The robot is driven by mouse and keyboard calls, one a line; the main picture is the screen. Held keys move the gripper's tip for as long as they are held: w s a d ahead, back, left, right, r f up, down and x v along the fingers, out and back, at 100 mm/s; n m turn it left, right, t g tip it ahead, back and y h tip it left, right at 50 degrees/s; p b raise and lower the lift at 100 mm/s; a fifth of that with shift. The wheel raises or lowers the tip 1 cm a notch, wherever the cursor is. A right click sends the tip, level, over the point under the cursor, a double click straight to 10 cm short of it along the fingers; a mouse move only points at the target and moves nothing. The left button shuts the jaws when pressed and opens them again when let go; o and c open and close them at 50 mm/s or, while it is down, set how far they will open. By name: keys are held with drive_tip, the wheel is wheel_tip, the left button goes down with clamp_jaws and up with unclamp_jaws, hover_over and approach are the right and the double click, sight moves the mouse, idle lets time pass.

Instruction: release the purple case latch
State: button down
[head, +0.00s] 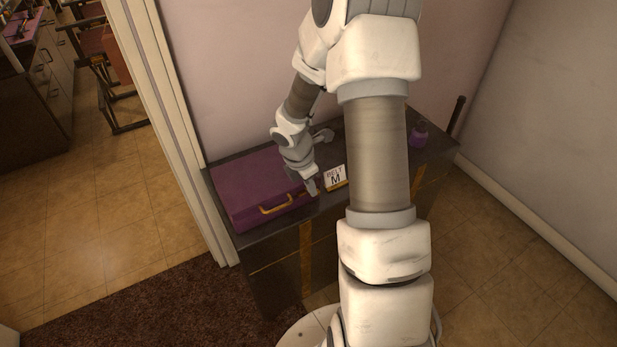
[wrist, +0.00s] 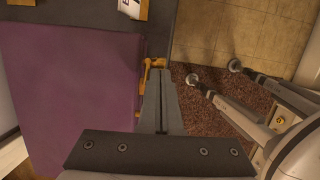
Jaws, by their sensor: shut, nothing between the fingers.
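A purple case (head: 252,183) lies closed on the dark cabinet, with a yellow handle (head: 276,204) on its front side. Its purple lid (wrist: 75,95) fills the left of the wrist view. My gripper (head: 313,191) is shut and empty at the case's front right corner. In the wrist view the fingertips (wrist: 160,72) point at a small yellow latch (wrist: 154,63) on the case's front edge. The tips are at or very close to the latch; I cannot tell whether they touch it. My fingers hide part of the case's front edge.
The dark cabinet (head: 282,268) has a white lettered sign (head: 335,178) just right of the case. A purple object (head: 419,133) stands at the cabinet's far right. A wall is behind, and a door frame (head: 165,110) is at the left. A dark red rug (head: 150,310) lies in front.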

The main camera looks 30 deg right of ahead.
drive_tip(key=shift+d+r+y+p, duration=0.15)
drive_tip(key=shift+d+y+p, duration=0.45)
drive_tip(key=shift+p, duration=1.45)
drive_tip(key=shift+d+r+y+p, duration=0.2)
drive_tip(key=shift+y+p, duration=0.7)
drive_tip(key=shift+p, duration=1.15)
drive_tip(key=y+p, duration=0.1)
drive_tip(key=d+p, duration=0.1)
drive_tip(key=p, duration=0.1)
drive_tip(key=shift+f+y, duration=0.2)
drive_tip(key=shift+y, duration=0.2)
drive_tip(key=shift+d+f+y+p, duration=0.25)
drive_tip(key=shift+d+y, duration=0.2)
drive_tip(key=shift+y, duration=0.35)
drive_tip(key=shift+d+f+y+p, duration=0.25)
drive_tip(key=shift+d+y, duration=0.15)
drive_tip(key=shift+y, duration=0.4)
drive_tip(key=shift+w+d+f+b, duration=0.1)
drive_tip(key=shift+d+b, duration=0.05)
drive_tip(key=shift+b, duration=0.2)
drive_tip(key=shift+d+f+b, duration=0.2)
drive_tip(key=shift+d+b, duration=0.1)
drive_tip(key=shift+b, duration=0.25)
drive_tip(key=shift+r, duration=0.2)
drive_tip(key=shift+r+p, duration=0.4)
drive_tip(key=shift+r, duration=0.3)
